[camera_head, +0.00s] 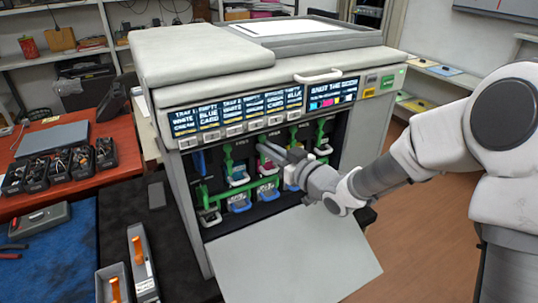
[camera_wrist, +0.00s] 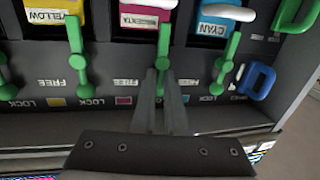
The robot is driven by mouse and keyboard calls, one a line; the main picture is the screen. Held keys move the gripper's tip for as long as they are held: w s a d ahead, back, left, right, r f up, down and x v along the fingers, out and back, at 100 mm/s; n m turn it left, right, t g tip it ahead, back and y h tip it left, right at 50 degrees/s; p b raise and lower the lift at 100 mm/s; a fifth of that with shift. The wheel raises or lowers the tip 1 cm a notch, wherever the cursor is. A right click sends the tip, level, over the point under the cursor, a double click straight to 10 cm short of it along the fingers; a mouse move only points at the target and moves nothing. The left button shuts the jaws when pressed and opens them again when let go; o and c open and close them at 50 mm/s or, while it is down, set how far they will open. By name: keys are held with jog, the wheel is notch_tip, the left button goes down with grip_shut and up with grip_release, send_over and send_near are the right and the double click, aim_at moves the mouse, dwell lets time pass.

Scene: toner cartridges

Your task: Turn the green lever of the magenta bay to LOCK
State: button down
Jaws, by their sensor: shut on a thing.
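In the wrist view, the magenta cartridge (camera_wrist: 146,17) sits in its bay between the yellow cartridge (camera_wrist: 52,15) and the cyan cartridge (camera_wrist: 215,25). The green lever (camera_wrist: 164,42) of the magenta bay hangs down the picture in front of it. In the head view my gripper (camera_head: 285,157) reaches into the printer's open front and hides part of the bays.
Other green levers stand close on both sides, at the yellow bay (camera_wrist: 77,60) and the cyan bay (camera_wrist: 228,62). A blue handle (camera_wrist: 257,80) is at the right. The printer's front door (camera_head: 295,255) hangs open below my arm. A red table (camera_head: 80,160) stands at the left.

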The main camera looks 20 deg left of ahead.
jog(key=c, duration=1.2)
grip_release()
jog(key=v, duration=1.7)
jog(key=shift+s+d+r, duration=0.1)
jog(key=shift+d+r, duration=0.05)
jog(key=shift+d, duration=0.1)
